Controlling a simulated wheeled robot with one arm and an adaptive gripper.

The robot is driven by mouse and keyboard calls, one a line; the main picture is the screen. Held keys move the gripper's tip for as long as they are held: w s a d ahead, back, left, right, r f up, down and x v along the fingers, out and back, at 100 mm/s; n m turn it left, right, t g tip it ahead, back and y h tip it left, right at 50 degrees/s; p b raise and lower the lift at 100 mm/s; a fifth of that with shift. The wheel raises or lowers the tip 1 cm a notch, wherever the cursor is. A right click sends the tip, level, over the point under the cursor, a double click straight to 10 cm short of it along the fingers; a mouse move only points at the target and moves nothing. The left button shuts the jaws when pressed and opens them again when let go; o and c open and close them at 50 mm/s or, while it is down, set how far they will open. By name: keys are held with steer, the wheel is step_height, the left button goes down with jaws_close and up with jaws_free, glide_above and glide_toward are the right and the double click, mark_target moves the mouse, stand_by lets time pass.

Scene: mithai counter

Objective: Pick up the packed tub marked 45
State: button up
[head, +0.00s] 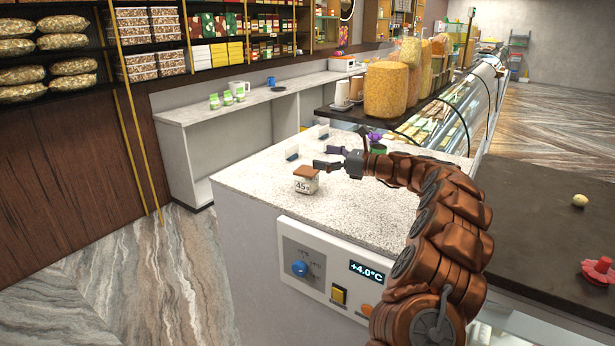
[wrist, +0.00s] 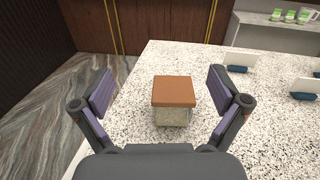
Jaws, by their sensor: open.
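The packed tub marked 45 (head: 306,184) is a small clear tub with a brown lid and a white label. It stands upright on the speckled counter top (head: 255,185) near its front left edge. In the wrist view the tub (wrist: 172,100) sits between and ahead of my open fingers, with gaps on both sides and its label not in sight. My gripper (head: 328,157) reaches over the counter from the right in the head view, just behind and above the tub. In the wrist view my gripper (wrist: 160,95) is open and empty.
Small card holders with dark bases (wrist: 238,62) stand to the right of the tub in the wrist view. A potted purple flower (head: 375,140) and large tubs of snacks (head: 388,90) stand farther back. A control panel (head: 325,270) is on the counter's front. Counter around the tub is clear.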

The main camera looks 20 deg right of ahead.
mark_target(307, 175)
steer(key=shift+m+t, duration=0.3)
steer(key=shift+m, duration=0.1)
steer(key=f+b, duration=0.2)
steer(key=f, duration=0.1)
steer(key=d+f+b, duration=0.1)
steer(key=f+b, duration=0.1)
steer(key=d+f+b, duration=0.1)
steer(key=f+b, duration=0.1)
steer(key=f, duration=0.1)
steer(key=shift+w+d+f, duration=0.1)
steer(key=shift+w+f, duration=0.1)
steer(key=shift+f, duration=0.1)
steer(key=shift+w+a+r, duration=0.15)
steer(key=shift+w+a, duration=0.15)
steer(key=shift+b+x, duration=0.7)
steer(key=shift+x, duration=2.65)
steer(key=shift+c, duration=0.4)
steer(key=c, duration=1.1)
